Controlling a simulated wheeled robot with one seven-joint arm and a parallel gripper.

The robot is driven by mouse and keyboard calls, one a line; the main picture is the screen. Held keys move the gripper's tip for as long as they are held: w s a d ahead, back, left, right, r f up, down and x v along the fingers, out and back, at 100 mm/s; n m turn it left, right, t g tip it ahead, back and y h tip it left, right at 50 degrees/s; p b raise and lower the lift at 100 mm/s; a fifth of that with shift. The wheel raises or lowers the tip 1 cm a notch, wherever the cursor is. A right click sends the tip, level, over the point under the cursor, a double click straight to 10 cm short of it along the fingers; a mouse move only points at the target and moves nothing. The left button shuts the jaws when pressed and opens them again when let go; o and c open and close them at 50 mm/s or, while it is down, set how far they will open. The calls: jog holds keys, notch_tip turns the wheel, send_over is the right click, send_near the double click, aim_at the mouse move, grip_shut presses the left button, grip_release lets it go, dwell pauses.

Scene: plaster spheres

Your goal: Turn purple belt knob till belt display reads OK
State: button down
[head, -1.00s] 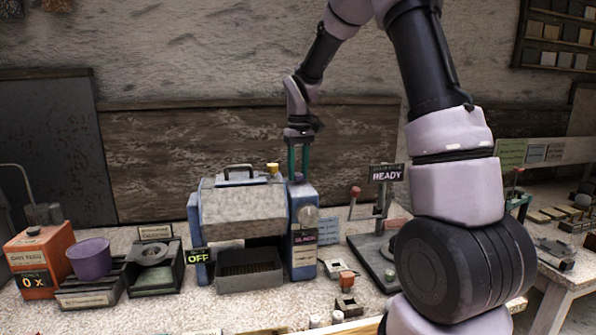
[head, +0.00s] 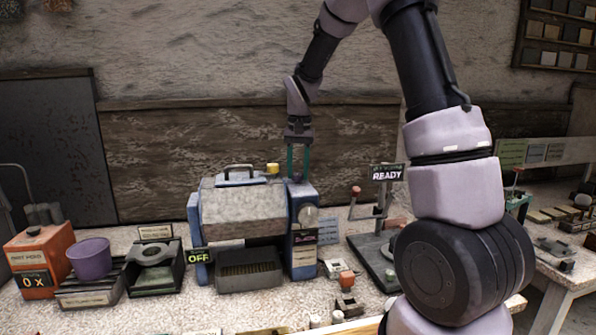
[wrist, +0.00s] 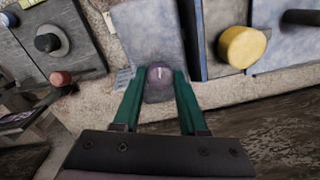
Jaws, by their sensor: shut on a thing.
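The blue machine with a grey cover (head: 243,208) stands on the bench in the head view. The purple belt knob (wrist: 158,84) is on top of its right column, with a pale mark on its face. My gripper (head: 298,178) points straight down onto that column. In the wrist view my gripper's green fingers (wrist: 158,78) are shut on the purple knob, one on each side. The belt display (head: 304,238) on the column's front is too small to read for certain. In the head view the knob is mostly hidden by the fingers.
A yellow knob (head: 272,169) is close by on the machine top; it also shows in the wrist view (wrist: 241,47). An OFF sign (head: 198,256) is at the machine's left. A stand with a READY sign (head: 387,173) is to the right. A purple cup (head: 91,258) is far left.

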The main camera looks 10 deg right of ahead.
aim_at(299, 174)
jog(key=shift+m, duration=0.3)
dwell(0.4)
jog(key=shift+c, duration=2.2)
grip_release()
notch_tip(299, 174, up, 11)
jog(key=shift+d, duration=0.15)
jog(key=shift+s, duration=0.1)
